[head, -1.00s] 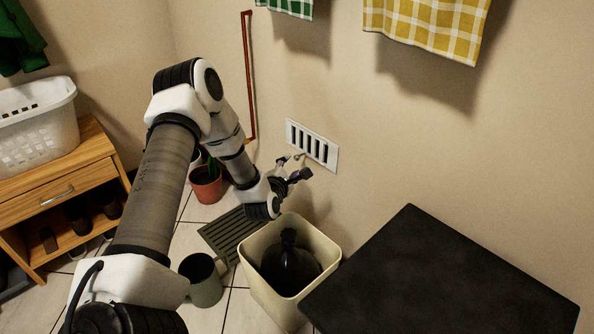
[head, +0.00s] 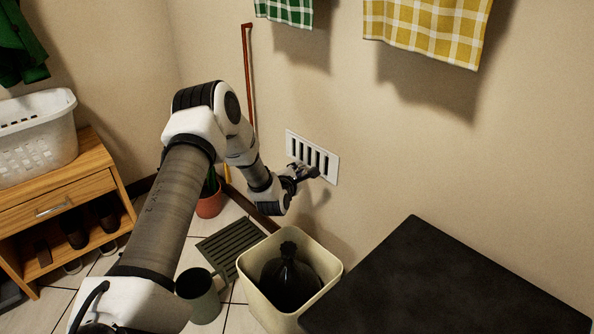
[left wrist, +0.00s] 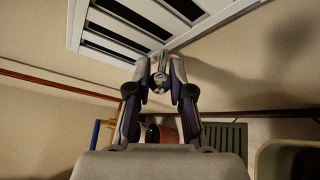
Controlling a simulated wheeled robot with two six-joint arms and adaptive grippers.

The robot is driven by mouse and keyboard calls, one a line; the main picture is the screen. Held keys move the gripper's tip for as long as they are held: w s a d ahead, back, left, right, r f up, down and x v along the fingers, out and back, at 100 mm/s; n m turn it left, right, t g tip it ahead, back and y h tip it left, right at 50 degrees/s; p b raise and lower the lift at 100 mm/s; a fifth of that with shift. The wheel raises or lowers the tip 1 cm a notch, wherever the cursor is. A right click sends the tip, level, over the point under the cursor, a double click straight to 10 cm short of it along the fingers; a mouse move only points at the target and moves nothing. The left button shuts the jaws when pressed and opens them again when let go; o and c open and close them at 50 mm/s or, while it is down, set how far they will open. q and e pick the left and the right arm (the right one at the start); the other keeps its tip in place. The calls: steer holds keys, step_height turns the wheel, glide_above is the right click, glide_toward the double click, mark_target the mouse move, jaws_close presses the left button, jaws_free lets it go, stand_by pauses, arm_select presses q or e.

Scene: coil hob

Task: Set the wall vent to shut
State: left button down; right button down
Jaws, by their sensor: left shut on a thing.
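The wall vent (head: 313,154) is a white rectangular grille low on the beige wall, with dark slots between pale bars. Its slots and lower edge show large in the left wrist view (left wrist: 128,27). My left gripper (head: 308,172) is at the vent's lower edge, its fingers closed. In the left wrist view, its fingertips (left wrist: 160,82) close on a small metallic tab (left wrist: 160,63) at the vent's lower edge. The fingers hide part of the tab. The slots look dark and uncovered. My right gripper is not in view.
Below the vent stand a cream bin (head: 328,262) with a black bag, a grey-green watering can (head: 200,297), a slatted mat (head: 232,243) and a terracotta pot (head: 209,205). A black-topped surface (head: 450,285) is at right. The wall right of the vent is clear.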

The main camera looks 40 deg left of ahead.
arm_select(q)
steer(key=shift+d+f+b, duration=0.1)
steer(key=shift+d+b, duration=0.3)
steer(key=shift+d, duration=0.65)
steer(key=shift+s, duration=0.1)
steer(key=c, duration=1.2)
jaws_free()
steer(key=shift+c, duration=0.2)
steer(key=shift+o, duration=1.1)
steer(key=shift+d, duration=0.1)
steer(key=v, duration=1.2)
